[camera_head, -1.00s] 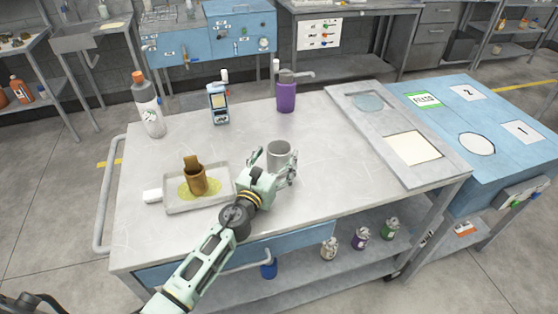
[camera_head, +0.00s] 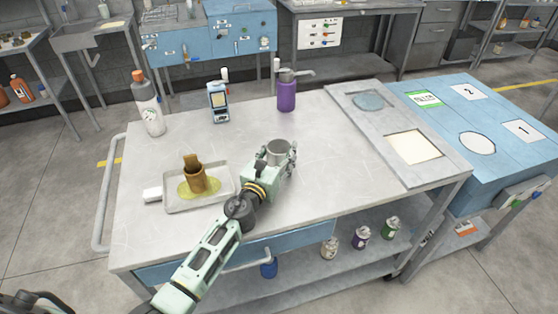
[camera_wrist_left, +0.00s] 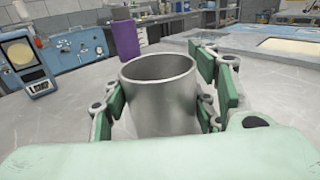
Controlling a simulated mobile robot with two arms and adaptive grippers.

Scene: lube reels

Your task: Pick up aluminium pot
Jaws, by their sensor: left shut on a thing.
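The aluminium pot (camera_head: 279,150) is a grey, open-topped metal cylinder. It stands upright at the middle of the grey cart top. My left gripper (camera_head: 277,158) is shut on it, with fingers on both sides of its wall. In the left wrist view the pot (camera_wrist_left: 160,95) fills the space between the green finger pads, and its rim is level. Its lower part is hidden by the gripper, so I cannot tell whether its base touches the table. My right gripper is not in view.
A tray (camera_head: 218,202) with a brown brush cup stands left of my arm. A grey plate with cut-outs (camera_head: 385,115) lies right. The table between is clear.

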